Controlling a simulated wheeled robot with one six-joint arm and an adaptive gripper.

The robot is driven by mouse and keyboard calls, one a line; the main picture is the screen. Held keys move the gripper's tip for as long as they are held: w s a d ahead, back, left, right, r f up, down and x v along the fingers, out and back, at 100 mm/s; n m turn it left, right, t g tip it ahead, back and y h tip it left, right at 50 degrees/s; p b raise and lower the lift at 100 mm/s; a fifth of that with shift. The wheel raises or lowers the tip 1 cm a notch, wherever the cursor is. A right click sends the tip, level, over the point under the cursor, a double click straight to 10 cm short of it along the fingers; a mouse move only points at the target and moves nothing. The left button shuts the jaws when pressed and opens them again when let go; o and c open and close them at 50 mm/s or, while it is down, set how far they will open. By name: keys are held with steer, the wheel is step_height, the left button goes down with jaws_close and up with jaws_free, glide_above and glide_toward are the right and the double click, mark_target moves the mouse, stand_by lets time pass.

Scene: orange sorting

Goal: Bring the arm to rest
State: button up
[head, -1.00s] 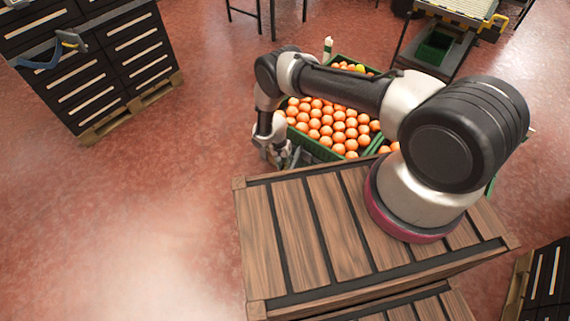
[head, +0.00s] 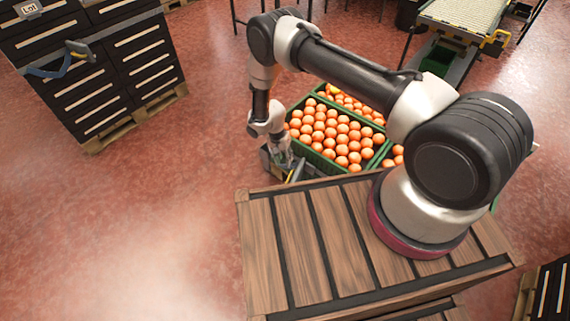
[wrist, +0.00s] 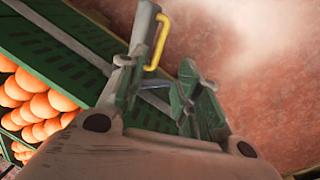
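My arm reaches out from the wooden crate top, bent high at the elbow, with the wrist hanging down at the far left. My gripper (head: 281,156) points down beside the left end of a green crate of oranges (head: 292,149). In the wrist view my gripper (wrist: 157,88) has its two fingers apart, with no orange between them. The oranges (wrist: 38,105) lie in the green crate (wrist: 60,45) to the left of the fingers.
A yellow handle (wrist: 158,42) on a grey frame shows just beyond the fingers. The slatted wooden crate top (head: 300,250) carries my arm. Black drawer cabinets (head: 100,65) stand at left, and a roller conveyor (head: 465,20) at back right. Red floor lies open at left.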

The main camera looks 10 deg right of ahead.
stand_by(0.6)
steer(key=s+d+r+n+g+h, duration=0.25)
steer(key=s+d+n, duration=0.2)
steer(key=s, duration=0.35)
steer(key=s+d+r+n+y, duration=0.1)
steer(key=s+d+r, duration=0.15)
steer(key=r, duration=1.05)
steer(key=s+d+r+n+y, duration=0.1)
steer(key=d+r+n, duration=0.15)
steer(key=r, duration=1.15)
steer(key=s+d+r+n, duration=0.1)
steer(key=d+r, duration=0.2)
steer(key=r, duration=1)
steer(key=s+d+r+m+t+y, duration=0.1)
steer(key=s+d+r+t, duration=0.3)
steer(key=s+r, duration=0.5)
steer(key=s+d+r+m+t+y, duration=0.1)
steer(key=s+d+r+t, duration=0.3)
steer(key=s+r, duration=0.5)
step_height(320, 180, up, 7)
steer(key=shift+d+r+m, duration=0.2)
steer(key=shift+d+m, duration=0.1)
steer(key=shift+d, duration=0.7)
steer(key=shift+s, duration=0.1)
